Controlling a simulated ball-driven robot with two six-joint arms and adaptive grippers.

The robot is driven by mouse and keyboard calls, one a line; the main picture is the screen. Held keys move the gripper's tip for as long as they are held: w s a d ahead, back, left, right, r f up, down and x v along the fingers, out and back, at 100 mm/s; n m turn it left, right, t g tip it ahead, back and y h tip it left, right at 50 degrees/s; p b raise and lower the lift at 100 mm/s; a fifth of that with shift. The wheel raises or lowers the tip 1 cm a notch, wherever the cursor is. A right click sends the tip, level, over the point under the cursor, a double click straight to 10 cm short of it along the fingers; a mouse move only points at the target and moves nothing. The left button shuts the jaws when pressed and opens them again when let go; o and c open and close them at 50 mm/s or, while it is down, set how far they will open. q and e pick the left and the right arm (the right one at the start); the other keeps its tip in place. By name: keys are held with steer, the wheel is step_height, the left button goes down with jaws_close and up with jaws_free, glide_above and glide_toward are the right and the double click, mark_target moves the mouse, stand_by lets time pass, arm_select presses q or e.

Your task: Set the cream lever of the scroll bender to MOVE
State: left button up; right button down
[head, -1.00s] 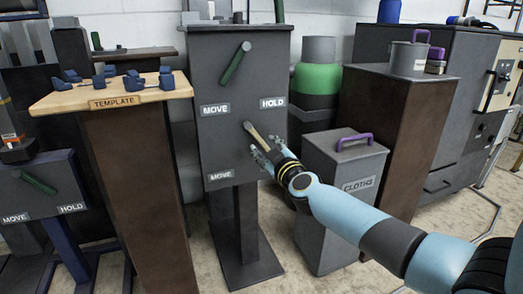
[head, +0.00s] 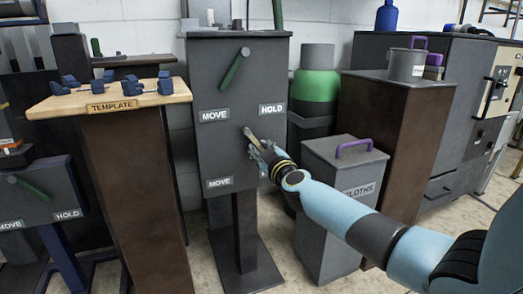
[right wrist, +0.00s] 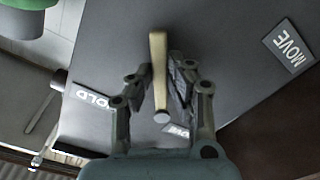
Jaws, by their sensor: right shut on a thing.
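The cream lever (head: 252,136) is on the lower front of the tall grey panel (head: 240,70). It slants from its pivot at upper left down to the right. My right gripper (head: 260,149) is at its lower free end. In the right wrist view the lever (right wrist: 158,70) lies between the fingers of my right gripper (right wrist: 162,95), which is shut on it. A MOVE label (head: 219,182) is at lower left of the lever; in the head view, my gripper covers part of the panel at lower right. My left gripper is out of view.
A green lever (head: 235,68) sits above, with a MOVE label (head: 214,115) and a HOLD label (head: 272,110) below it. A wooden template stand (head: 110,103) is at left. A grey CLOTHS bin (head: 345,158) stands close under my right arm.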

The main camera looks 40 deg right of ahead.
mark_target(231, 149)
steer(key=shift+f, duration=0.1)
stand_by(0.3)
steer(key=a+m, duration=0.1)
steer(key=m, duration=0.2)
steer(key=a+f+m+p, duration=0.1)
steer(key=m, duration=0.1)
steer(key=shift+w+a, duration=0.3)
steer(key=a+m, duration=0.1)
steer(key=m, duration=0.1)
steer(key=a+m, duration=0.1)
steer(key=shift+w+m+p, duration=0.2)
steer(key=shift+m+p, duration=0.15)
steer(key=shift+m, duration=0.05)
steer(key=m, duration=0.1)
steer(key=a+m, duration=0.1)
steer(key=m, duration=0.1)
steer(key=shift+w+a+r+p, duration=0.2)
steer(key=shift+a+r+p, duration=0.1)
steer(key=shift+p, duration=0.1)
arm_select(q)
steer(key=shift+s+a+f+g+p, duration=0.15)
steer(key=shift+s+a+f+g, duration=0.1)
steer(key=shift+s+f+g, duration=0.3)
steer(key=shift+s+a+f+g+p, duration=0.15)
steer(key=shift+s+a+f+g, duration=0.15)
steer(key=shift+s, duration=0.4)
arm_select(e)
steer(key=shift+w+a+r+m, duration=0.15)
steer(key=shift+a+m, duration=0.35)
steer(key=shift+m, duration=0.7)
